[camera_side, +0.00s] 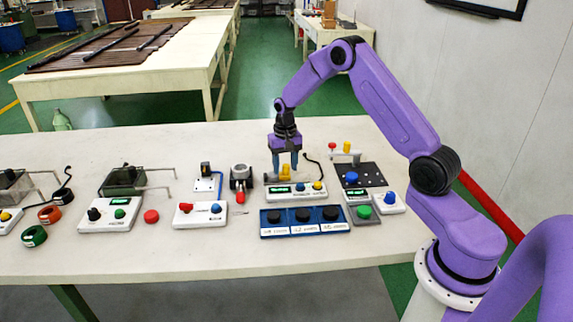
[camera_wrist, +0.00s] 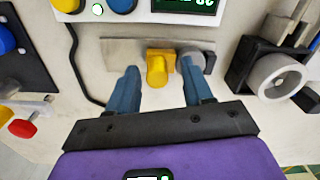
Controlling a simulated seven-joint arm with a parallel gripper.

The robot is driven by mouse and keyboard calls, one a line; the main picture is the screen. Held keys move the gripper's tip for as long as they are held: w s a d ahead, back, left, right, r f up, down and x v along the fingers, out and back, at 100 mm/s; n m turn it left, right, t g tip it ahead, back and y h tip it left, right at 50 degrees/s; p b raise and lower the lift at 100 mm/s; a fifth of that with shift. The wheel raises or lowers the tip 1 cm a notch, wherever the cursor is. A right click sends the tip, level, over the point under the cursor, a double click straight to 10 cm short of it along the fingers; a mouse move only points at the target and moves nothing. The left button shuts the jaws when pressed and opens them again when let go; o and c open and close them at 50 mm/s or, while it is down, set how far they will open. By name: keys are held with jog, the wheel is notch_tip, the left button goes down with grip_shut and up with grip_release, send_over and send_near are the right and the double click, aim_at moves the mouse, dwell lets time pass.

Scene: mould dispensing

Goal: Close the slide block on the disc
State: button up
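A yellow block (camera_wrist: 157,67) sits on a flat grey metal plate (camera_wrist: 112,50) in the wrist view. It also shows in the side view (camera_side: 285,173) behind a white control box. A round grey disc (camera_wrist: 196,57) lies just right of the yellow block in the wrist view, partly hidden by my right fingertip. My gripper (camera_wrist: 159,68) points at the plate with its blue fingers apart, one on each side of the yellow block. Gaps show between the fingers and the block. In the side view my gripper (camera_side: 285,163) is low over the table.
The white control box (camera_side: 296,191) with a display and coloured knobs stands in front of the plate. A dark clamp with a grey ring (camera_wrist: 277,74) is close on the right in the wrist view. A black perforated board (camera_side: 367,178) with knobs stands on the other side.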

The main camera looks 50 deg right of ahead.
notch_tip(320, 180, up, 17)
jog(key=shift+r, duration=0.2)
dwell(0.6)
jog(key=shift+c, duration=0.3)
jog(key=shift+s+d+f, duration=0.1)
jog(key=c, duration=0.5)
jog(key=s+d+f+m+y, duration=0.1)
jog(key=f+m, duration=0.1)
jog(key=s+d+f+m+y, duration=0.1)
jog(key=f+m+y, duration=0.1)
jog(key=m, duration=0.1)
jog(key=s+d+f+m+y, duration=0.2)
jog(key=m, duration=0.1)
jog(key=shift+d+f, duration=0.1)
jog(key=shift+f, duration=0.05)
grip_shut()
jog(key=m+t+y, duration=0.3)
jog(key=m+t, duration=0.2)
jog(key=m, duration=0.5)
send_near(286, 165)
jog(key=a+f, duration=0.1)
jog(key=w+a+f, duration=0.1)
jog(key=f, duration=0.3)
jog(key=shift+w+a+f, duration=0.2)
jog(key=shift+w+a, duration=0.1)
jog(key=shift+a, duration=0.1)
